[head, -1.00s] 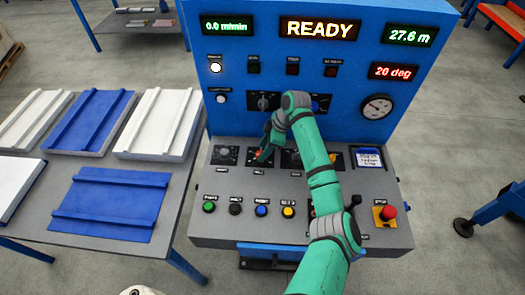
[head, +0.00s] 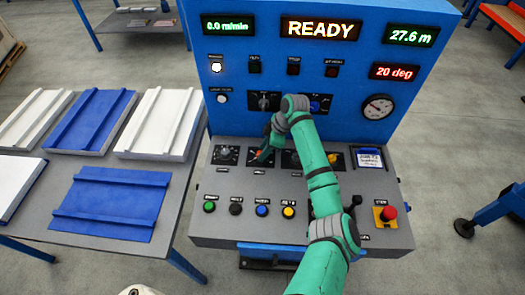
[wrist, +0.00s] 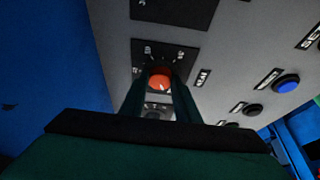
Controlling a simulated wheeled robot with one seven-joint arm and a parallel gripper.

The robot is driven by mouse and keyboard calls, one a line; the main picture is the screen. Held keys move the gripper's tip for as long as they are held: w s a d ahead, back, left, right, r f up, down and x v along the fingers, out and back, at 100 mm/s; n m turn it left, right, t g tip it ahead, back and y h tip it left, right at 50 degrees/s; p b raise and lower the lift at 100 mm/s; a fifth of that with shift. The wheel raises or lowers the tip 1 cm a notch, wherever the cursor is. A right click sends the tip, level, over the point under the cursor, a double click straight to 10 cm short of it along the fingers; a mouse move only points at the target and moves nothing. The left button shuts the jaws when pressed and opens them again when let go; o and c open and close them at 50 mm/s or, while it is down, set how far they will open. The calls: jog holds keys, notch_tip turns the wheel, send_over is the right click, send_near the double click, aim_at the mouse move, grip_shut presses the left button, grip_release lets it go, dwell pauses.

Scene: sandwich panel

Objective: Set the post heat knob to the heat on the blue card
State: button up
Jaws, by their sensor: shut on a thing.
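An orange-red knob (wrist: 159,82) with a pale pointer mark sits on a dark dial plate (wrist: 181,54) with small markings. My gripper (wrist: 160,76) is shut on this knob, one finger on each side. In the head view my gripper (head: 262,151) reaches down to the knob on the sloping console, and the arm hides part of the row. The knob's label and scale are too small to read. A white card with a blue edge (head: 370,160) stands at the console's right; its writing is not legible.
A similar dial (head: 226,154) lies left of my gripper. Coloured push buttons (head: 262,211) line the row below. A red stop button (head: 388,212) is at the right. The upper panel (head: 350,60) reads READY and 20 deg. A table (head: 40,237) with panels stands left.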

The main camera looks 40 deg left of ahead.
jog(key=shift+s+a, duration=0.2)
jog(key=shift+s, duration=0.05)
